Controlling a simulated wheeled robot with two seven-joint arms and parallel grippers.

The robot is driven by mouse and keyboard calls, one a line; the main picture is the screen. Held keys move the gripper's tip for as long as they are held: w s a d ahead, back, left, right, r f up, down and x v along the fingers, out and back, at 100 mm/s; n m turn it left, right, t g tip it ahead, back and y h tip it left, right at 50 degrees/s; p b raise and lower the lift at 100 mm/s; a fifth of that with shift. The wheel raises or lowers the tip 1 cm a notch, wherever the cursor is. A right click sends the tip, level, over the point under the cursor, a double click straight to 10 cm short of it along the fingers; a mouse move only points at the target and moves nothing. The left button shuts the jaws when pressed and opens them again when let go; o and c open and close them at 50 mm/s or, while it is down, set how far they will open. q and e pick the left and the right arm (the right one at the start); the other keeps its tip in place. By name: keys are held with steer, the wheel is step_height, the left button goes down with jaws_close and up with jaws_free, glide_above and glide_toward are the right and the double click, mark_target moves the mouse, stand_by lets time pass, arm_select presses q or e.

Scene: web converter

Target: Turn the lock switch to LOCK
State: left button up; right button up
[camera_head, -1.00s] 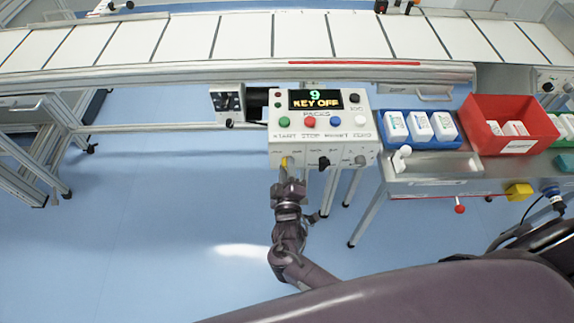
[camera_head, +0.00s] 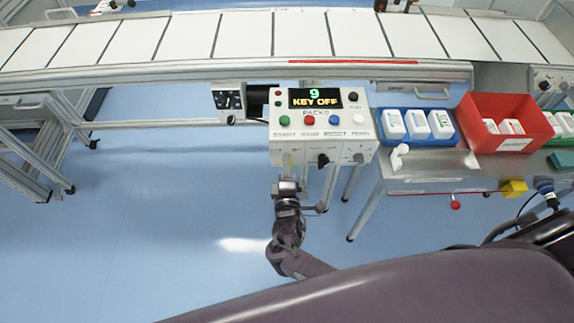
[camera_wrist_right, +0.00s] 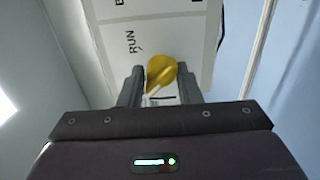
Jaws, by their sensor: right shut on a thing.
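The yellow lock switch knob (camera_wrist_right: 161,72) sits on the white panel in the right wrist view, near the printed word RUN (camera_wrist_right: 131,42). A white line shows beside the knob, close to its base. My right gripper (camera_wrist_right: 160,88) has its two dark fingers on either side of the knob and is shut on it. In the head view my right gripper (camera_head: 287,180) reaches up to the lower left front of the control box (camera_head: 365,130). The knob is mostly hidden there. The box display (camera_head: 315,98) reads 9 and KEY OFF. My left gripper is out of view.
A black knob (camera_head: 323,160) and a grey knob (camera_head: 358,158) sit right of my gripper on the box front. Coloured buttons are on its top. A blue tray (camera_head: 430,143) of white bottles and a red bin (camera_head: 480,110) stand to the right.

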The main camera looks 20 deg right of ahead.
steer(key=shift+d, duration=0.1)
steer(key=o, duration=0.9)
steer(key=v, duration=0.7)
steer(key=shift+s, duration=0.4)
